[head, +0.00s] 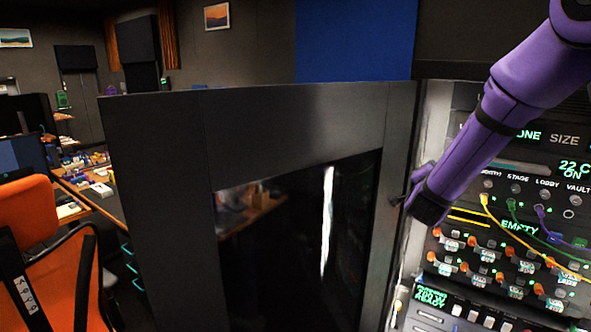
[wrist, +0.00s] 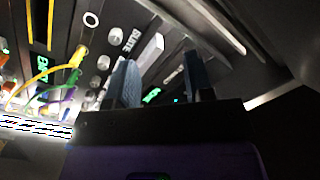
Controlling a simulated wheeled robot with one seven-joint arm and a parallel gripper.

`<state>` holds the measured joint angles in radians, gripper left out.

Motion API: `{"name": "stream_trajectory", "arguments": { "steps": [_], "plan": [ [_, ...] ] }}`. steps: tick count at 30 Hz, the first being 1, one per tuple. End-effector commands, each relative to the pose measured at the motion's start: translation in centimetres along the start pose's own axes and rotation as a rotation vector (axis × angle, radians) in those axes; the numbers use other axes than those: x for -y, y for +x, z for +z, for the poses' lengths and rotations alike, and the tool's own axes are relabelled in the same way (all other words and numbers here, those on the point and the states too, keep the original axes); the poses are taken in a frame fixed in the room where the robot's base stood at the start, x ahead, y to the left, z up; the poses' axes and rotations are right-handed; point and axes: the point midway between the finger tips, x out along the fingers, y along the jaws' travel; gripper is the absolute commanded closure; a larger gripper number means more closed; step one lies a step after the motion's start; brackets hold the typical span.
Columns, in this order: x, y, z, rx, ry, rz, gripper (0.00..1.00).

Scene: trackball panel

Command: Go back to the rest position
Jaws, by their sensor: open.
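My purple arm reaches down from the upper right in the head view to my gripper (head: 402,198), which is beside the edge of the open black cabinet door (head: 150,190). The wrist view shows the two blue-grey fingers of my gripper (wrist: 161,82) apart, with nothing held between them. Behind them is the lit control panel (head: 475,235), tilted in that view, with knobs and green lettering. In the head view, my arm hides part of the panel's upper left.
Yellow (head: 487,212), green (head: 518,222) and purple (head: 546,225) cables hang from sockets on the panel. The door has a dark glass pane (head: 290,250). An orange chair (head: 45,225) and a cluttered desk (head: 105,200) stand at left.

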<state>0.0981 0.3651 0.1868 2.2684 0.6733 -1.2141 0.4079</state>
Motion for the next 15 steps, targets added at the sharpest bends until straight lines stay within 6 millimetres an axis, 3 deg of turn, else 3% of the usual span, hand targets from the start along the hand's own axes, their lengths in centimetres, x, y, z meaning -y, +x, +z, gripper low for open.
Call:
{"name": "stream_trajectory", "arguments": {
  "steps": [6,15],
  "plan": [
    [4.2,-3.5,-2.2,0.247,-0.084,-0.055,0.52],
    [6.6,-11.1,-5.2,0.568,-0.281,-0.117,0.52]
  ]
}}
